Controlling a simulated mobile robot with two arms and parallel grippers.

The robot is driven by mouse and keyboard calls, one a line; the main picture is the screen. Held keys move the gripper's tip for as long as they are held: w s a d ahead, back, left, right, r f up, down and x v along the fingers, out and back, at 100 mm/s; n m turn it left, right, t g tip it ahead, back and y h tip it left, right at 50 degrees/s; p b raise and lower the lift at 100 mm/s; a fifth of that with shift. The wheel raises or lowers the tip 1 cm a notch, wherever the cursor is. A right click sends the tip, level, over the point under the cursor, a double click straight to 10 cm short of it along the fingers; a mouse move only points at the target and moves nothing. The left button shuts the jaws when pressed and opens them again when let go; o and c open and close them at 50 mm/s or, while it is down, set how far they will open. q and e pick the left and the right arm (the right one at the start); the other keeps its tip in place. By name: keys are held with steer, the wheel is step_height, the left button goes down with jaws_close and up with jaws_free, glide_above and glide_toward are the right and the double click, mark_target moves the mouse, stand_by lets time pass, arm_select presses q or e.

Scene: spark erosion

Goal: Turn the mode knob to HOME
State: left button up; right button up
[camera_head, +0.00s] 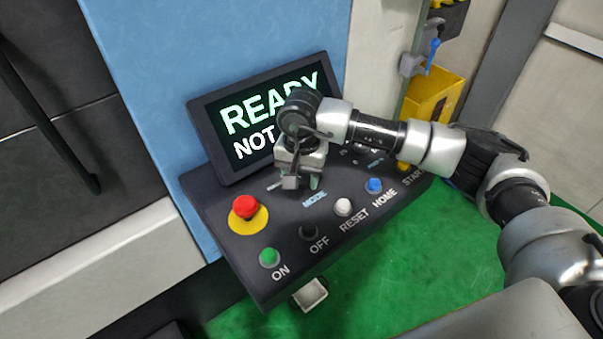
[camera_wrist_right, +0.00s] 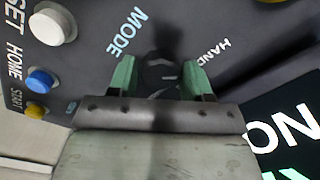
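The dark round mode knob (camera_wrist_right: 160,74) shows in the right wrist view on the dark control panel (camera_head: 250,275), between the words MODE and HAND. In the head view the knob is hidden behind my right gripper (camera_head: 302,184), which points down at the panel just above the MODE label. The right gripper's green fingertips (camera_wrist_right: 160,78) are apart, one on each side of the knob. A narrow gap seems to show beside the knob; I cannot tell whether either finger touches it. The knob's pointer direction is not clear. My left gripper is not in view.
A red emergency stop (camera_head: 245,207) and green (camera_head: 270,257), black, white (camera_head: 343,206), blue (camera_head: 374,185) and yellow buttons surround the gripper. The screen (camera_head: 240,120) behind reads READY and NOT, partly covered by my arm. A yellow bin (camera_head: 432,95) stands at the back right.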

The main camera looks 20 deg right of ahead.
steer(key=c, duration=0.5)
steer(key=shift+f+m+b, duration=0.15)
steer(key=shift+m+b, duration=0.35)
steer(key=shift+b, duration=0.35)
steer(key=m+b, duration=0.3)
steer(key=b, duration=0.2)
steer(key=shift+f+m, duration=0.1)
steer(key=shift+m, duration=0.3)
steer(key=shift+m+b, duration=1)
steer(key=shift+m, duration=0.1)
steer(key=shift+r+m+b, duration=0.25)
steer(key=shift+m+b, duration=0.5)
steer(key=shift+m, duration=0.15)
steer(key=shift+r, duration=0.1)
steer(key=o, duration=0.9)
